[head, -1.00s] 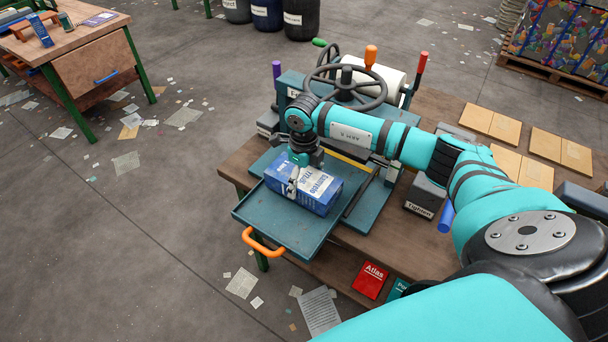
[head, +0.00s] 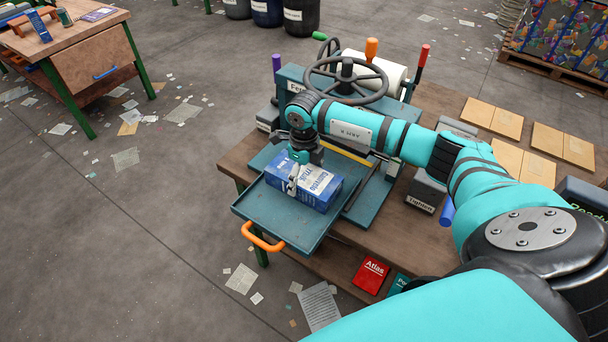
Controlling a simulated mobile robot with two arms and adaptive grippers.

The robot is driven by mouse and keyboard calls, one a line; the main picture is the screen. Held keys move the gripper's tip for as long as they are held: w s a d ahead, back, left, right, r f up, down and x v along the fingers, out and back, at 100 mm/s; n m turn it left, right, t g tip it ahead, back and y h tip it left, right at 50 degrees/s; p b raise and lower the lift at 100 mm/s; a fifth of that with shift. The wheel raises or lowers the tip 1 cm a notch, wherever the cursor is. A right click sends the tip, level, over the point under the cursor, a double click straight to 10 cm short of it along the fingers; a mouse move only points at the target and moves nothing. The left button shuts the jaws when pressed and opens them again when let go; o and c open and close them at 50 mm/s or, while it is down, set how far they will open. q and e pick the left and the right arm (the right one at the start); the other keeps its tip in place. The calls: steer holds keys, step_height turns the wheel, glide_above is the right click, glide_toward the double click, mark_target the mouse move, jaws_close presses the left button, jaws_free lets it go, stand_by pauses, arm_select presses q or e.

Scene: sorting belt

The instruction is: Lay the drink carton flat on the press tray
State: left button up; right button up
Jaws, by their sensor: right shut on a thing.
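The drink carton (head: 317,187), blue and white with printed lettering, lies on its side on the press tray (head: 285,228). The tray is a shallow teal tray with an orange handle, at the front left of the press. My right gripper (head: 293,187) reaches down from above and is shut on the carton near its left part. The gripper hides some of the carton's top and far side. I cannot tell whether the carton's underside fully touches the tray. My left gripper is not in view.
The press with its handwheel (head: 346,80) and coloured levers stands just behind the tray. Brown boards (head: 492,119) lie on the bench at right. Red and teal books (head: 370,274) are on the lower shelf. The tray's front part is bare.

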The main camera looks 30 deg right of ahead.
steer(key=o, duration=0.7)
step_height(320, 180, up, 12)
